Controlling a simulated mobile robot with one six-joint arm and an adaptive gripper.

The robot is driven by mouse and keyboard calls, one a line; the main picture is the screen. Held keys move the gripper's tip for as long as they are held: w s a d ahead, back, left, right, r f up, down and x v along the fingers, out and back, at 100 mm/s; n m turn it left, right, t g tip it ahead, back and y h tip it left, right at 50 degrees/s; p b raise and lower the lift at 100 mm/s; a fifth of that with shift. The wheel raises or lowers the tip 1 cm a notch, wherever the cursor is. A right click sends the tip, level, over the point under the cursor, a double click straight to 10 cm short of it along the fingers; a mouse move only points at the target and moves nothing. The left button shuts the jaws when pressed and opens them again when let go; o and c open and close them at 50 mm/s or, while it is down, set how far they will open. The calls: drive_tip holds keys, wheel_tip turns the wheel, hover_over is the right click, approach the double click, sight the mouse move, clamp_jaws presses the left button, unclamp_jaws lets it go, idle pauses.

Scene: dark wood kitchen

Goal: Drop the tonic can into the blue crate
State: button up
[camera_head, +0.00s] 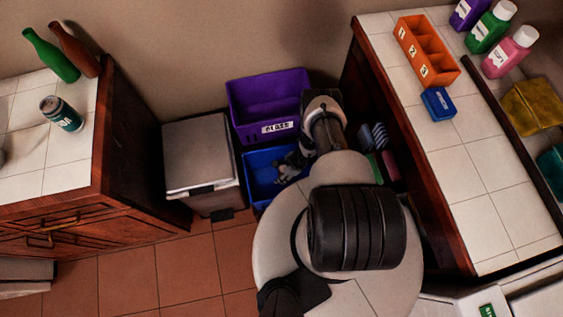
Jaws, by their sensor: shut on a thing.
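The blue crate (262,190) stands on the floor below the purple crate, partly hidden by my arm. My gripper (287,172) is over the blue crate, pointing down and to the left. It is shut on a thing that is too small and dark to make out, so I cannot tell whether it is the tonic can. A teal can with a silver top (62,114) stands on the left counter, far from my gripper. Its label is only partly readable.
A purple crate (239,112) labelled GLASS stands against the wall. A grey lidded bin (198,158) is left of the crates. A green bottle (52,56) and a brown bottle (76,49) are on the left counter. The right counter (478,170) borders my arm's side.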

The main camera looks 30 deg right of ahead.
wheel_tip(320, 180, down, 7)
drive_tip(key=b, duration=0.4)
drive_tip(key=shift+r, duration=0.15)
drive_tip(key=o, duration=0.8)
drive_tip(key=shift+o, duration=0.2)
drive_tip(key=p+v, duration=0.7)
drive_tip(key=v, duration=0.5)
drive_tip(key=shift+a+r, duration=0.1)
